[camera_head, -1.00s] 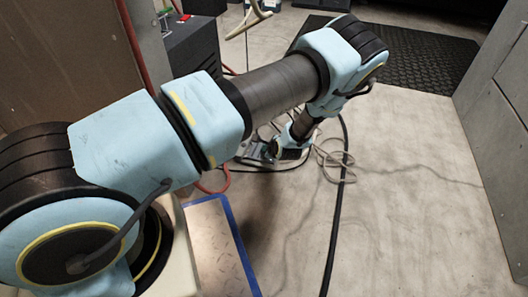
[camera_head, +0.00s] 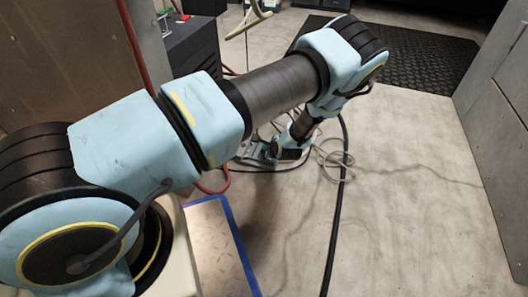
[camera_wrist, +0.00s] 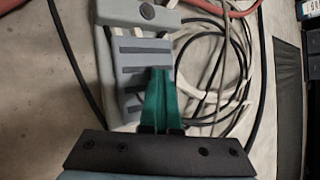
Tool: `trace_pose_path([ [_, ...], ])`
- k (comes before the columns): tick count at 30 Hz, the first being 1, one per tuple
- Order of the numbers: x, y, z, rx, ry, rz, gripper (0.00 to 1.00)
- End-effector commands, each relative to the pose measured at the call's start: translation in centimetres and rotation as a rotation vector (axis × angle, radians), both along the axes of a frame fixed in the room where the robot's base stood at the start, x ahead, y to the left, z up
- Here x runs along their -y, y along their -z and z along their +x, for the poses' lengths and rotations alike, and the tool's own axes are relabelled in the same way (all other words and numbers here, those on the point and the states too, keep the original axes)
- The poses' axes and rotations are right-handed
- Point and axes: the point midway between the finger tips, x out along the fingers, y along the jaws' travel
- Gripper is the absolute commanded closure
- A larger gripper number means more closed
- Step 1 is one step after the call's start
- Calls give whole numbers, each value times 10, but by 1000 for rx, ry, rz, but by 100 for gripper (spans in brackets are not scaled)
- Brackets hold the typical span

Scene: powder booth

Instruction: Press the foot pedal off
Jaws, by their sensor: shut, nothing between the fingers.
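The foot pedal (camera_wrist: 136,60) lies on the floor in the wrist view, a grey plate with dark ribbed strips set in a paler grey housing (camera_wrist: 112,92). My gripper (camera_wrist: 160,72) is shut and empty, its green fingertips over the pedal's ribbed plate at its lower right part. I cannot tell for sure whether the tips touch the plate. In the head view the pedal's housing (camera_head: 257,153) shows only partly, beside the end of my arm, which hides the rest of it.
Pale coiled cable (camera_wrist: 232,75) and black cable lie right of the pedal. A red hose (camera_head: 216,187) and a long black cable (camera_head: 335,230) cross the floor. A black mat (camera_head: 420,60) lies at the back. Grey cabinets (camera_head: 500,120) stand at right; open floor lies in front of them.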

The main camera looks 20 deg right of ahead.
Motion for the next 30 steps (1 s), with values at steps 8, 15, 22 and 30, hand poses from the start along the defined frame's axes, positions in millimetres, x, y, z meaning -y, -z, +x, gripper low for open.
trace_pose_path([
  [8,0,1,-1,-1,1,1,100],
  [15,0,6,-1,-2,1,2,100],
  [22,0,11,-1,-2,0,1,100],
  [30,-1,11,-1,-5,1,2,100],
])
